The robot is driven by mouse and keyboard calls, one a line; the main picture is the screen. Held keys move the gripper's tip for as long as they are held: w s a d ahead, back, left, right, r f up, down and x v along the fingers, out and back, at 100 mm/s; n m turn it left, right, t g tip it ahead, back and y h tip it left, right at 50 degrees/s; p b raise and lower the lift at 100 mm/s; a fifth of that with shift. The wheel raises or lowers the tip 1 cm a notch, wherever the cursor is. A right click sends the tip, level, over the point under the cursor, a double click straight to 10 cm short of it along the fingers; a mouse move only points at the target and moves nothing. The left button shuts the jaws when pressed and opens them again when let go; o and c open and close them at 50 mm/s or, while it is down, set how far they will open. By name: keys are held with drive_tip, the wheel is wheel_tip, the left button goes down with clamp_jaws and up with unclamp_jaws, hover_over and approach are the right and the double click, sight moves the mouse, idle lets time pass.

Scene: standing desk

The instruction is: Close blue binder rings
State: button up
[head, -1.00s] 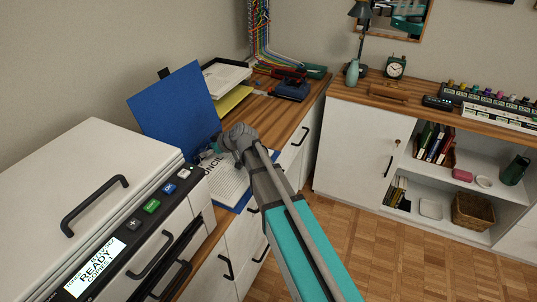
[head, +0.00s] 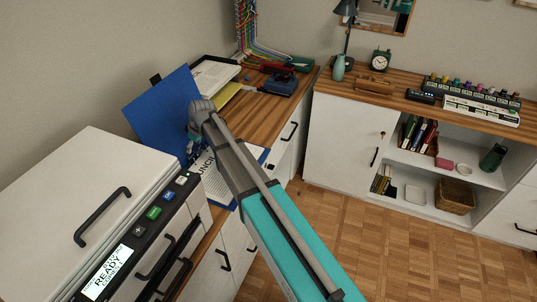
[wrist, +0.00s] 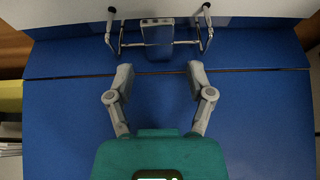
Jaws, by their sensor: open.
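The blue binder (head: 158,112) stands open on the desk, its cover raised, with a printed sheet (head: 222,186) on its near side. In the wrist view the blue binder (wrist: 62,110) fills most of the picture. Its metal ring mechanism (wrist: 157,33) lies across the top, with a ring post at each end; I cannot tell whether the rings are fully open. My gripper (wrist: 160,72) is open and empty, its two fingertips apart over the blue surface, short of the mechanism. In the head view my arm hides most of the gripper and the rings.
A white printer (head: 85,200) stands close on the left of the binder. A side cabinet (head: 335,140) stands at the right; the floor between is clear.

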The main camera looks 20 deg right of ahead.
drive_tip(key=p+v, duration=0.2)
drive_tip(key=shift+s+d+r, duration=0.1)
drive_tip(key=shift+s+r, duration=0.05)
drive_tip(key=shift+r, duration=0.2)
drive_tip(key=p+v, duration=1.1)
drive_tip(key=v, duration=0.1)
drive_tip(key=s+d+f+m+g+h+b, duration=0.2)
drive_tip(key=s+d+m, duration=0.7)
drive_tip(key=s+d, duration=0.9)
drive_tip(key=shift+s+f+m+h, duration=0.4)
drive_tip(key=shift+s+f+h, duration=0.35)
drive_tip(key=shift+s, duration=0.65)
drive_tip(key=shift+s+d+m+g, duration=0.15)
drive_tip(key=shift+s+d+m, duration=0.1)
drive_tip(key=shift+s, duration=0.25)
drive_tip(key=shift+s+d+m+g, duration=0.15)
drive_tip(key=shift+s+d, duration=0.1)
drive_tip(key=shift+s, duration=0.25)
